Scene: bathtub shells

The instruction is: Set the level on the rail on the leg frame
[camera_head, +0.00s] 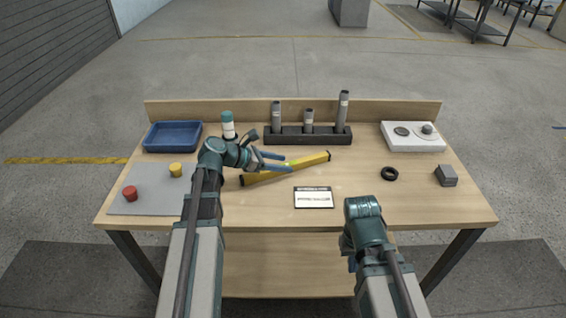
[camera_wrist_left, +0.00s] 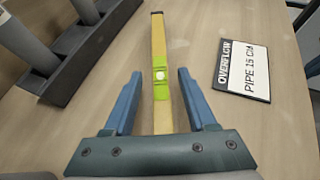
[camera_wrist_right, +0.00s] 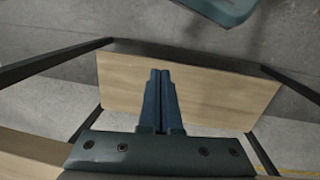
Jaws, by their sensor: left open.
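The level, a long yellow bar with a green vial section, lies slantwise on the workbench; it shows in the head view (camera_head: 315,160) and the left wrist view (camera_wrist_left: 158,40). My left gripper (camera_head: 289,164) is open over the level. In the left wrist view its blue fingers (camera_wrist_left: 159,74) stand on either side of the bar near the green vial, with gaps on both sides. My right gripper (camera_wrist_right: 160,72) is shut and empty, with the bench's lower shelf (camera_wrist_right: 215,95) beyond it. I cannot make out a leg frame with a rail in these views.
A dark holder (camera_head: 320,140) with grey pipes stands behind the level. An overflow pipe card (camera_head: 313,198) lies in front. A blue tray (camera_head: 172,136), a white-and-teal bottle (camera_head: 228,125), a black ring (camera_head: 390,174), a grey block (camera_head: 446,175) and a white unit (camera_head: 412,144) surround it.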

